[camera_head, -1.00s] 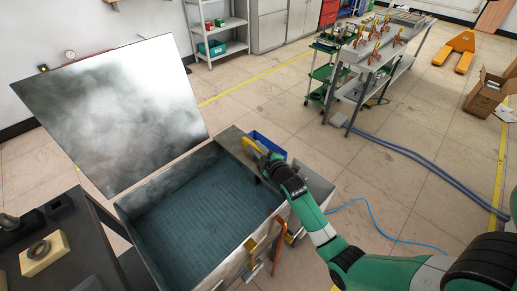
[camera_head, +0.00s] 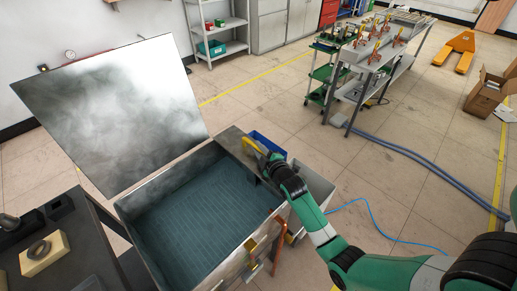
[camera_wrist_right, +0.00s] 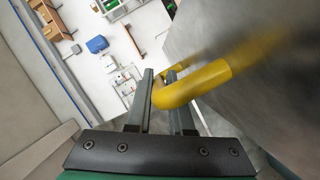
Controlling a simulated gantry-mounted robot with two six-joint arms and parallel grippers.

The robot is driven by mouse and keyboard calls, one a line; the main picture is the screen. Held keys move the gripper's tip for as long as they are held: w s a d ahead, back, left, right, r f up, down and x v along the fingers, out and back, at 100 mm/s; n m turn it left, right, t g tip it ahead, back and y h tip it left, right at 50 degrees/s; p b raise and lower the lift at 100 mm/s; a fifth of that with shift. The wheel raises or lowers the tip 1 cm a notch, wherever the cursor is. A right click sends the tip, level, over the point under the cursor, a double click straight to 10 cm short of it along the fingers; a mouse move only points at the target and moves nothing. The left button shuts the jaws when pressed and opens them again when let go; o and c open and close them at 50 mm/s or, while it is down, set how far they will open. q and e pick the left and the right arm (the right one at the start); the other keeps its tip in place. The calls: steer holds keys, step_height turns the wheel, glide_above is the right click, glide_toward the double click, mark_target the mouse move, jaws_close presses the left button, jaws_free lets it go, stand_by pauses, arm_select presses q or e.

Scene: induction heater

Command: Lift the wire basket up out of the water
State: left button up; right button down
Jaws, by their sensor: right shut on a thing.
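The wire basket (camera_head: 205,222) shows as a faint grid under the dark teal water in the open metal tank (camera_head: 160,186). I cannot tell its depth. My right gripper (camera_head: 268,158) is at the tank's far right corner, above the grey ledge. It is shut on a yellow handle (camera_head: 253,146). In the right wrist view, the fingers (camera_wrist_right: 160,80) are around the yellow handle (camera_wrist_right: 195,86), which bends beside a grey metal surface. Whether the handle joins the basket is not visible. My left gripper is not in view.
The large tank lid (camera_head: 110,110) stands tilted open at the back left. A blue bin (camera_head: 268,143) sits beyond the ledge. A dark bench (camera_head: 75,262) stands at left.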

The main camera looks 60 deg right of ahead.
steer(key=shift+r, duration=0.15)
step_height(320, 180, up, 19)
steer(key=p, duration=1.7)
steer(key=shift+f+p, duration=0.2)
steer(key=shift+p, duration=0.1)
steer(key=shift+w, duration=0.1)
steer(key=c, duration=1)
jaws_free()
steer(key=shift+o, duration=0.9)
steer(key=shift+f, duration=0.1)
